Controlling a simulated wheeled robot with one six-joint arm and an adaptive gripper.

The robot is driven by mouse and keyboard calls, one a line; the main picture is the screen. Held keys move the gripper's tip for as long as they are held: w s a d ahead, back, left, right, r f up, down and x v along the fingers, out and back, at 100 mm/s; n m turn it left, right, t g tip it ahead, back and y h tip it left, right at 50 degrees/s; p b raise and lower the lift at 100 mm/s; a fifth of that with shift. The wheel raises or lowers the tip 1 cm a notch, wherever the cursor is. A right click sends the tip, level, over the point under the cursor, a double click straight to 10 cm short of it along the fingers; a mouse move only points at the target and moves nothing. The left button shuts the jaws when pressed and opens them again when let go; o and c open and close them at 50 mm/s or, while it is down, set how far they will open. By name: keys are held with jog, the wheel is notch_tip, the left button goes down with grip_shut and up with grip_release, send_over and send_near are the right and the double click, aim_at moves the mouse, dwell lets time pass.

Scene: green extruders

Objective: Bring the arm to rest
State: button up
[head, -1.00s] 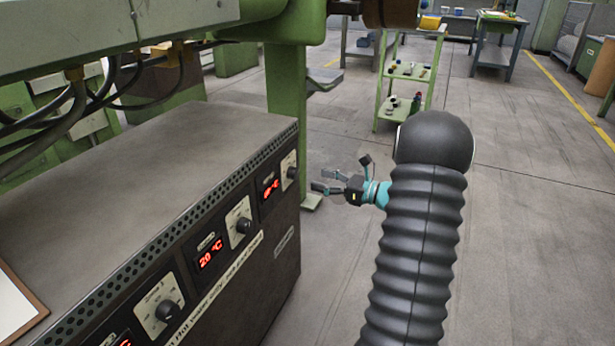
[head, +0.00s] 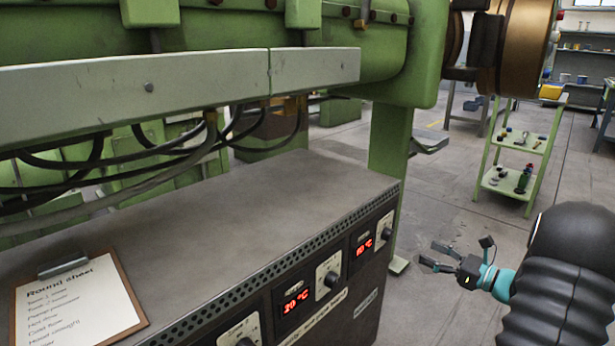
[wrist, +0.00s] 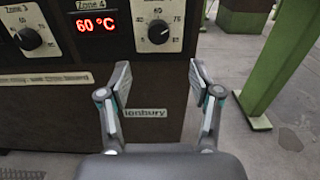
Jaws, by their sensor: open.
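My gripper (head: 430,255) is open and empty in the head view, beyond the right end of the dark control cabinet (head: 345,320). It is held out over the grey floor, with its fingers pointing left. My dark ribbed arm fills the lower right corner. In the wrist view my gripper (wrist: 161,78) shows two fingers spread apart with nothing between them. Behind them is the cabinet front, with a red 60 °C display (wrist: 97,21) and a Zone 4 dial (wrist: 158,31). I cannot tell the exact gap between fingers and cabinet.
A clipboard (head: 75,305) with a round sheet lies on the cabinet top. The green extruder (head: 390,50) with hanging cables overhangs it. A green post (head: 388,140) stands behind the cabinet. A green trolley (head: 515,145) stands back right. Floor between trolley and gripper is clear.

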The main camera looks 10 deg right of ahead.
jog(key=s+a+f+n+g, duration=0.4)
jog(key=s+f+g, duration=0.1)
jog(key=f, duration=0.3)
jog(key=s+a+n+g+h, duration=0.3)
jog(key=s+a+n+g, duration=0.2)
jog(key=s+a+n, duration=0.25)
jog(key=s+a+r+n+t+h, duration=0.1)
jog(key=s+a+r+n+h, duration=0.7)
jog(key=s+a+r+n, duration=0.7)
jog(key=shift+s+r+n, duration=0.45)
jog(key=shift+s+n, duration=0.15)
jog(key=shift+n, duration=0.25)
jog(key=shift+a, duration=0.1)
jog(key=shift+c, duration=0.2)
